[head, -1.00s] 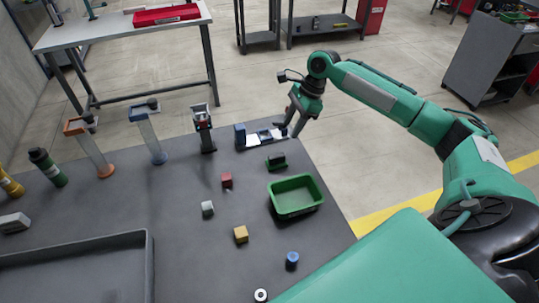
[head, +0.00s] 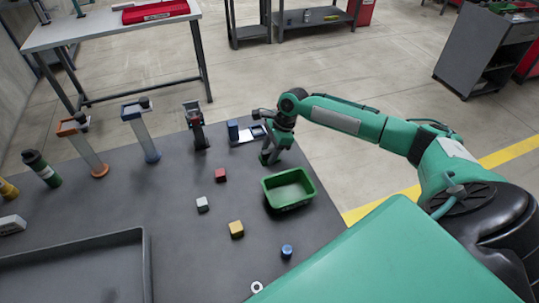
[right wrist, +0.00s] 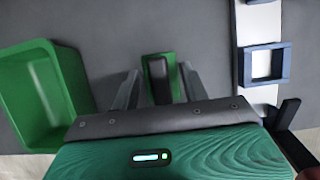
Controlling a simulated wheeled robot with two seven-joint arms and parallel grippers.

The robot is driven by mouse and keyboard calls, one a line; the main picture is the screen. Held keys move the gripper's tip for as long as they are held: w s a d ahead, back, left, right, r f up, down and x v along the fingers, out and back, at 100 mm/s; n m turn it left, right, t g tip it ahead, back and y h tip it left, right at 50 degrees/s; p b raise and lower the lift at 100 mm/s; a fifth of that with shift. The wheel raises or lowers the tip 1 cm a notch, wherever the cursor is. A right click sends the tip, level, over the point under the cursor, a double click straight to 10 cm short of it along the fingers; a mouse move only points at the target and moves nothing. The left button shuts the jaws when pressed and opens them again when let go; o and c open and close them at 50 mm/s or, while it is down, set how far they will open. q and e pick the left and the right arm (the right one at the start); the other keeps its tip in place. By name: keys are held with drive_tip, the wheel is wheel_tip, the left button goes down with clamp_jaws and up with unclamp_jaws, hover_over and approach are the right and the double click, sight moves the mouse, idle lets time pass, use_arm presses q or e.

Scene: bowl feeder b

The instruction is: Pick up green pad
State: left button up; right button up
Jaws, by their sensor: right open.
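The green pad (right wrist: 159,74) shows in the right wrist view as a green plate with a dark upright block on it. It lies on the grey table, beyond and between my right fingertips. My right gripper (head: 269,158) is open and low over the table in the head view, where it hides most or all of the pad. In the right wrist view the two fingers (right wrist: 159,86) stand apart on either side of the pad's line, with nothing visibly held. I cannot tell the exact height gap. My left gripper is not in view.
A green bin (head: 288,189) stands close beside the right gripper. A blue-framed white fixture (head: 247,135) is just behind it. Red (head: 220,175), white (head: 202,204) and yellow (head: 236,229) blocks and a blue cylinder (head: 286,251) lie nearer. A large grey tray (head: 146,262) is front left.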

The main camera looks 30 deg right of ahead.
sight(270, 150)
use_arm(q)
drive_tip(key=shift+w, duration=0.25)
use_arm(e)
drive_tip(key=c, duration=0.7)
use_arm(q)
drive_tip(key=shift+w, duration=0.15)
use_arm(e)
drive_tip(key=shift+r, duration=0.1)
